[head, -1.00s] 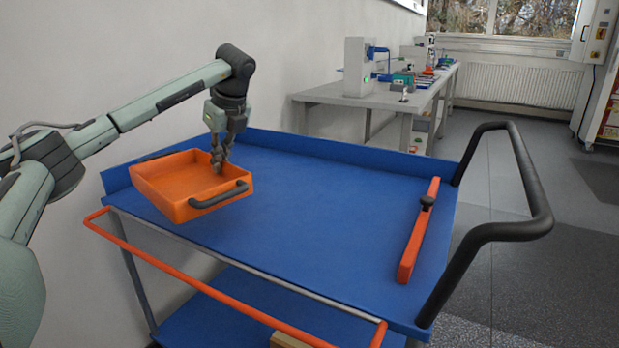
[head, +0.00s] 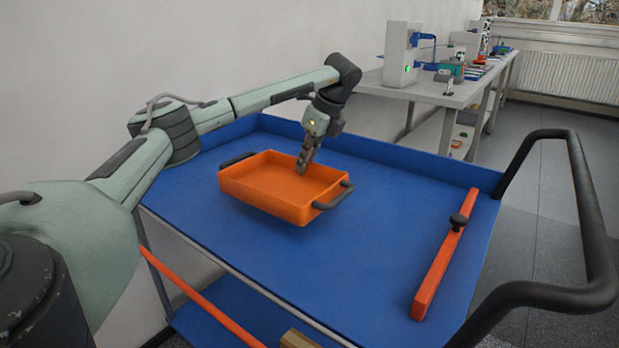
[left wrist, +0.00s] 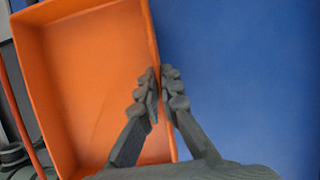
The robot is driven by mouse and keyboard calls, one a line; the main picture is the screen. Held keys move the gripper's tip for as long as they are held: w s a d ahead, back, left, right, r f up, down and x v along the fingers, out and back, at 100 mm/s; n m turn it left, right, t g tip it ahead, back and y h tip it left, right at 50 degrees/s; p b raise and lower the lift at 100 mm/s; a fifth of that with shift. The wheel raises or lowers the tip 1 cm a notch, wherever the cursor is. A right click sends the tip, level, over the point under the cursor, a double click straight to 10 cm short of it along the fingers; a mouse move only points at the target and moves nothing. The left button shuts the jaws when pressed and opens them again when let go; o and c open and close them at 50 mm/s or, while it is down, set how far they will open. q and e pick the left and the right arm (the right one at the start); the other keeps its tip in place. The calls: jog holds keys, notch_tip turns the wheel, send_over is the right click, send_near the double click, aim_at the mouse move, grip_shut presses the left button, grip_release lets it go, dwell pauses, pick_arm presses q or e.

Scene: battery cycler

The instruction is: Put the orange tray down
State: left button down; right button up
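The orange tray (head: 262,194) is a shallow empty box with dark handles at its two ends. It is over the left part of the blue cart top (head: 375,240), roughly level, with a shadow under it. It seems to hang slightly above the surface, but any gap is hard to judge. My left gripper (head: 303,168) is shut on the tray's far side wall. In the left wrist view its fingers (left wrist: 160,97) are on either side of the wall of the tray (left wrist: 90,85). My right gripper is in neither view.
An orange bar (head: 440,268) with a black knob lies along the cart's right side, beside the black push handle (head: 585,190). The blue surface between tray and bar is clear. A raised blue rim runs along the back. A grey bench (head: 440,90) with devices stands behind.

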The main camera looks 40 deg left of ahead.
aim_at(310, 178)
pick_arm(q)
jog(key=shift+w+d+f, duration=0.35)
jog(key=shift+d, duration=0.05)
jog(key=shift+f+p, duration=0.3)
jog(key=shift+f, duration=1.7)
jog(key=c, duration=1.7)
grip_release()
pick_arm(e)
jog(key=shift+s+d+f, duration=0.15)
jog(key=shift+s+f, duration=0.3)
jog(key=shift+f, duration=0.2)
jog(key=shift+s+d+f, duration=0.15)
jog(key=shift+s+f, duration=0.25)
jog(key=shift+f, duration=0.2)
pick_arm(q)
jog(key=shift+d+r, duration=0.1)
jog(key=shift+r, duration=0.15)
jog(key=shift+v, duration=5.75)
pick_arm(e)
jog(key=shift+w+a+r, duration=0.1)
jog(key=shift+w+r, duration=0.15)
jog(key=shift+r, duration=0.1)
